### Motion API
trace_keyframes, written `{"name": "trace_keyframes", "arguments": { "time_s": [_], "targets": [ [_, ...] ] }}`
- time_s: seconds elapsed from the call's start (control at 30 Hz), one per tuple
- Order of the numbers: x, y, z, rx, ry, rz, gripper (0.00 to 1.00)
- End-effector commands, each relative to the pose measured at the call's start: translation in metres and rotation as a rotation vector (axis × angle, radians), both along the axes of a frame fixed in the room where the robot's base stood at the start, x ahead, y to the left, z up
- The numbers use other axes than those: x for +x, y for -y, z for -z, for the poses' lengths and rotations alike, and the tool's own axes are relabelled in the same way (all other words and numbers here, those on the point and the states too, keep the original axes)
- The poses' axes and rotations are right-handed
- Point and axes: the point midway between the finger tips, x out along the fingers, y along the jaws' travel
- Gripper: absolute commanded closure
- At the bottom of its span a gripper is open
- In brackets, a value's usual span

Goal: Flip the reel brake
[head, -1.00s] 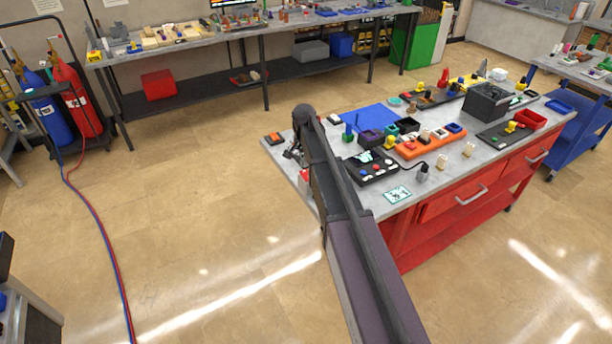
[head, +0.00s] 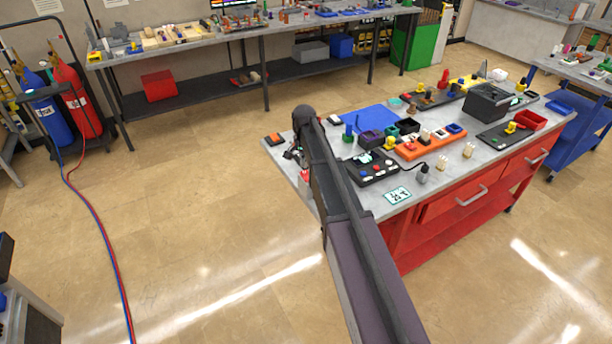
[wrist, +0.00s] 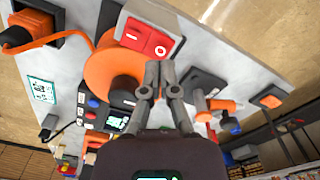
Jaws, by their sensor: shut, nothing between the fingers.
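In the wrist view, an orange cable reel (wrist: 103,75) lies on the grey bench top, partly behind my gripper. My gripper (wrist: 160,68) is shut and empty, its fingertips over the reel's right edge. Just above the tips is a light grey box with a red rocker switch (wrist: 150,36) marked with a line and a circle. To the right, a dark block (wrist: 205,84) sits near an orange lever-like part (wrist: 218,104). I cannot tell which part is the reel brake. In the head view my arm hides most of the gripper and the reel.
A dark socket with an orange plug (wrist: 28,32) is at the upper left of the wrist view, its cord running to the reel. A black control box with coloured buttons (head: 372,168) and an orange tray (head: 430,143) stand nearby. Open floor lies left of the bench.

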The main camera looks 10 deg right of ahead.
Motion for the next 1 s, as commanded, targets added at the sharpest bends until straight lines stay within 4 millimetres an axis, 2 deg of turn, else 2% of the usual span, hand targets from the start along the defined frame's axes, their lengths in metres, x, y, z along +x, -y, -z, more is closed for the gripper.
{"name": "trace_keyframes", "arguments": {
  "time_s": [1.0],
  "targets": [
    [0.0001, -0.0002, 0.0086, 0.000, 0.000, 0.000, 1.00]
  ]
}}
